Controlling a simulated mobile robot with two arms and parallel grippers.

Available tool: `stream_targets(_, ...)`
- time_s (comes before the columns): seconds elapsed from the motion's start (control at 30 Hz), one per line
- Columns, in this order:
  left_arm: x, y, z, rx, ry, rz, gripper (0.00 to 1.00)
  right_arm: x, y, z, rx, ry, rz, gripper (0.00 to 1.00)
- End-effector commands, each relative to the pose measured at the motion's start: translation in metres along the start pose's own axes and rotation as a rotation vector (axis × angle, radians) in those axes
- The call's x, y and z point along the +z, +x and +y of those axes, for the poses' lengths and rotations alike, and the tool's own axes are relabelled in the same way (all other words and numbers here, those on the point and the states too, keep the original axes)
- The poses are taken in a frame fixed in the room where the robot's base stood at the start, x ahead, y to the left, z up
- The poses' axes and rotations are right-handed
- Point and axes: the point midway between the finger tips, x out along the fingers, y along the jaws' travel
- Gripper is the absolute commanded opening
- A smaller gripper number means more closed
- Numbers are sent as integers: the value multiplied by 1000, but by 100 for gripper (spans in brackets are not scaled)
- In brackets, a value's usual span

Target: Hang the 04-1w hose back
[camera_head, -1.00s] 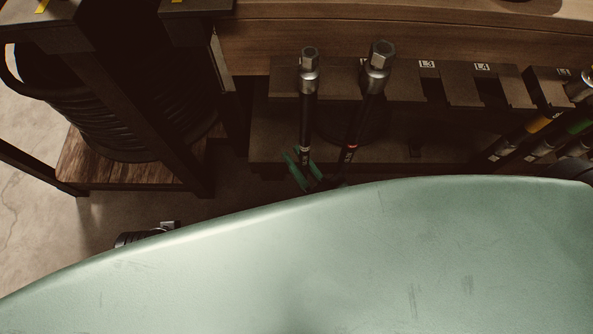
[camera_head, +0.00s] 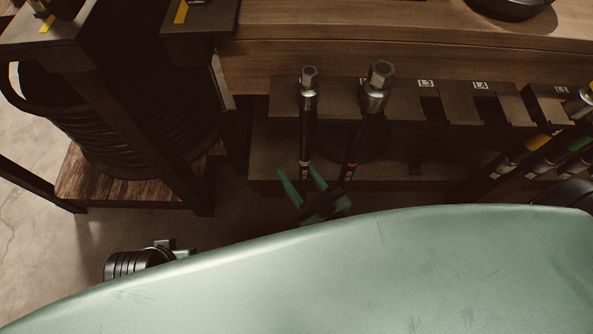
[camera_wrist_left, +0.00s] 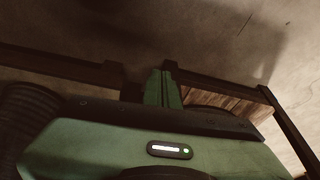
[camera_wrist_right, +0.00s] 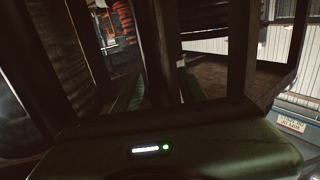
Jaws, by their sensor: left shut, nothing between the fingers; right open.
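Two black hoses with silver hex fittings hang side by side in the rack in the head view: the left hose (camera_head: 307,125) and the right hose (camera_head: 365,130), which has a red band. No hose tag is readable, so I cannot tell which is 04-1w. My right gripper (camera_head: 301,178) is open, its green fingers on either side of the left hose's lower part. The right wrist view shows a dark hose (camera_wrist_right: 158,50) between the spread fingers. My left gripper (camera_wrist_left: 163,88) is shut and empty, away from the rack and above the floor.
The rack (camera_head: 455,85) has free slots near labels L3 and L4. More hoses with coloured bands (camera_head: 545,145) hang at the right. A coiled black hose (camera_head: 120,125) stands on a wooden shelf (camera_head: 110,180) at the left. A wooden bench (camera_head: 380,50) runs behind the rack.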

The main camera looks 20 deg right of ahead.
Motion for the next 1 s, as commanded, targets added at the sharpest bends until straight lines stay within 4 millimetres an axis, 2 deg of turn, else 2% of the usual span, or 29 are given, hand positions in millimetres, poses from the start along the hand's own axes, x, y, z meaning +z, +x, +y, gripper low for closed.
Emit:
stream_targets(0.1, -1, -1, 0, 0, 0, 2, 0, 1, -5, 0, 0, 0, -3, 41)
stream_targets(0.2, -3, 0, 0, 0, 0, 9, 0, 1, -18, 0, -1, 0, -5, 41)
stream_targets(0.3, 2, 16, 2, 4, 2, -9, 0, 1, -36, 0, -1, 0, -6, 41)
stream_targets(0.5, 4, 28, 2, 4, 3, -15, 0, 0, -66, 0, -1, 0, -3, 41)
stream_targets(0.6, 5, 32, 2, 4, 3, -15, 0, 0, -75, 0, 0, 0, -1, 41)
stream_targets(1.0, 5, 34, 2, 4, 3, -16, 0, 0, -78, 0, 0, 0, 1, 41)
